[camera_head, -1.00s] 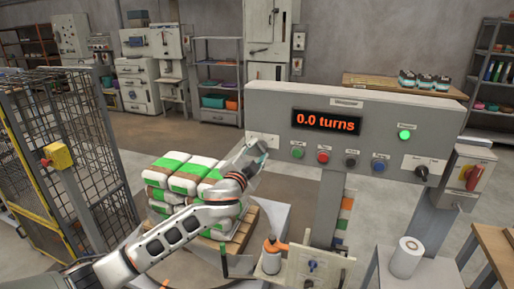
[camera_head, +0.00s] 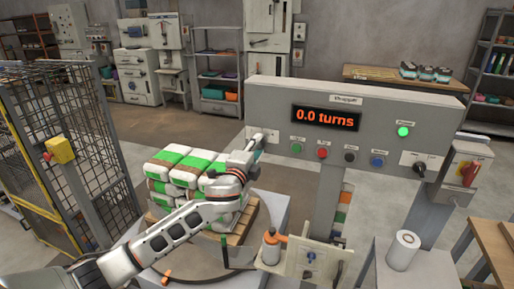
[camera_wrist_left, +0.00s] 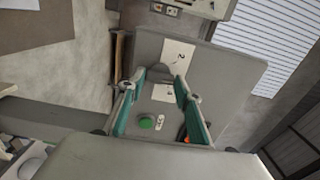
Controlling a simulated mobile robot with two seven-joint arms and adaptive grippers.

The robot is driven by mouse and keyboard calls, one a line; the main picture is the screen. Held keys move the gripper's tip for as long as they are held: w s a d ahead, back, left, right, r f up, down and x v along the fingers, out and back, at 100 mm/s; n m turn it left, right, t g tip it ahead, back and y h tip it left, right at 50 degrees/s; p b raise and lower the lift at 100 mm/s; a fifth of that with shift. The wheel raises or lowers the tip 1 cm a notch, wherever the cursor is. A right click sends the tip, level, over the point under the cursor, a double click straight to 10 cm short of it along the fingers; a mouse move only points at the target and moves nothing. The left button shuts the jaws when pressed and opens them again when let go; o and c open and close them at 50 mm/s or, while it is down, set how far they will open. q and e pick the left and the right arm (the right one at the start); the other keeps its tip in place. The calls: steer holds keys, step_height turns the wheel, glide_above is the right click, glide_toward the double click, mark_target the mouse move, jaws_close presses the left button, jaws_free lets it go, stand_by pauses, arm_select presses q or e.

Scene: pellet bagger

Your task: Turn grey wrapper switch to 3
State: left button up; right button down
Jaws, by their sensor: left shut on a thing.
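The grey wrapper panel (camera_head: 340,92) stands on a post, with a display reading "0.0 turns". My left gripper (camera_head: 259,140) is at the panel's left end and hides most of the white plate there. In the left wrist view the left gripper (camera_wrist_left: 160,80) is shut on a small grey switch knob (camera_wrist_left: 160,70), with a teal-padded finger on either side. A white label (camera_wrist_left: 178,57) with a figure that looks like 2 lies just past the knob. The knob's pointer direction cannot be made out. My right gripper is not in view.
Several coloured buttons, including a red one (camera_head: 322,152), line the panel's lower edge. A black switch (camera_head: 420,170) sits at its right end, beneath a lit green lamp (camera_head: 403,131). Stacked bags (camera_head: 172,160) on a pallet stand behind my left arm. A fence (camera_head: 60,150) is at left.

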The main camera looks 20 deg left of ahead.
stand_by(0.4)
arm_select(q)
steer(key=o, duration=1.1)
steer(key=s, duration=1.2)
steer(key=shift+a, duration=0.15)
steer(key=s+d+f+n+g+h, duration=0.1)
steer(key=s+f+n+g, duration=0.15)
steer(key=s+f, duration=0.55)
steer(key=s+f+n+g, duration=0.1)
steer(key=s+f+n, duration=0.3)
steer(key=f, duration=0.8)
steer(key=s+d+f+n+g+h, duration=0.1)
steer(key=s+f+n+g, duration=0.15)
steer(key=s+f, duration=0.6)
steer(key=s+a+f+n+g, duration=0.1)
steer(key=s+f+n, duration=0.4)
steer(key=s+f, duration=0.5)
steer(key=shift+f+g+y, duration=0.3)
steer(key=shift+f, duration=0.2)
